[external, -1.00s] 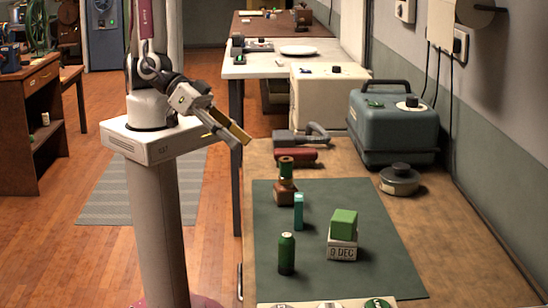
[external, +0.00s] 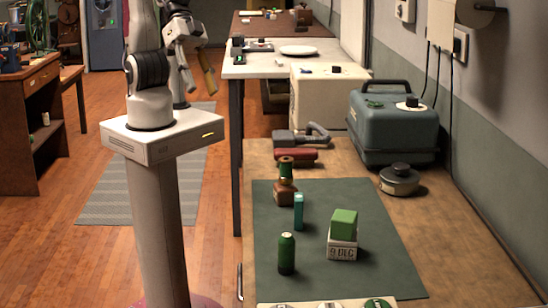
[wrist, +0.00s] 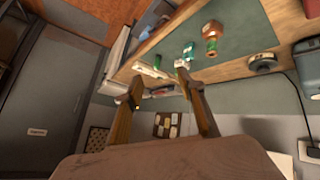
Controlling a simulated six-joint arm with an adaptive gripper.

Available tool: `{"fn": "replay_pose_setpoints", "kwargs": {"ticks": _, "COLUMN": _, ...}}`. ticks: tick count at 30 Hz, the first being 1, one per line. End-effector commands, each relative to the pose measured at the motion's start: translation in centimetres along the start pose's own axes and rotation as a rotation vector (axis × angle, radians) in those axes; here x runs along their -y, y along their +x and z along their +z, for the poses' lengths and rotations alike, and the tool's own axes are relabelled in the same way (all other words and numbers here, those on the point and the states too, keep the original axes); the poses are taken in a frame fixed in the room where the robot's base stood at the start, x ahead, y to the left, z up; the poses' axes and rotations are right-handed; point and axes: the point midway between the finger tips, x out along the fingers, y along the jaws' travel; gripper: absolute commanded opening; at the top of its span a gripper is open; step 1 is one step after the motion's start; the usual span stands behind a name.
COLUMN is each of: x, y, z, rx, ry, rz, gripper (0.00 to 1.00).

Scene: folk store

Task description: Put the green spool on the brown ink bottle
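The green spool (external: 286,170) stands upright on top of the brown ink bottle (external: 285,193), at the back left of the dark green mat (external: 330,268). The wrist view shows the spool (wrist: 211,46) and the brown bottle (wrist: 212,29) together near the top. My gripper (external: 208,78) hangs in the air left of the workbench, well away from the spool and bottle. In the wrist view its two fingers (wrist: 157,83) are spread with nothing held between them.
A blue-grey case (external: 393,125) stands at back right.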

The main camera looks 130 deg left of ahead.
Motion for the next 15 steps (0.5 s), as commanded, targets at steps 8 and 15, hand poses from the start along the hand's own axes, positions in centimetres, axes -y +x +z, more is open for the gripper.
{"fn": "replay_pose_setpoints", "kwargs": {"ticks": 8, "x": 2.9, "y": -5.7, "z": 2.7, "rx": 0.087, "ry": 0.090, "rz": -0.060, "gripper": 0.39}}
{"fn": "replay_pose_setpoints", "kwargs": {"ticks": 15, "x": 6.5, "y": -10.5, "z": 5.8, "rx": 0.166, "ry": 0.145, "rz": -0.165, "gripper": 0.39}}
